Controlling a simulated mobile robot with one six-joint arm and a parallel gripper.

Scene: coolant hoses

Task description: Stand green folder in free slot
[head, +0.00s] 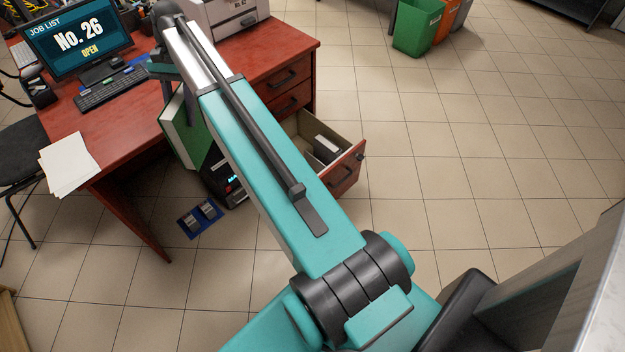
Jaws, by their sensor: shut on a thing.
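The green folder (193,133) hangs upright in the air beside the red desk's right part, its pale edge facing left. My gripper (168,92) is above it, shut on its upper part; the fingertips are small and partly covered by my arm. The bottom drawer (346,178) of the desk is pulled open to the right of the folder. A dark binder (327,149) stands inside the drawer toward its front. My arm hides the drawer's left part, so I cannot tell its slots apart.
The red desk (120,140) carries a monitor (78,38), keyboard (112,88), printer (228,14) and papers (69,165). A black box (222,185) and a blue item (200,218) are on the floor below the folder. Tiled floor at right is clear up to the bins (418,28).

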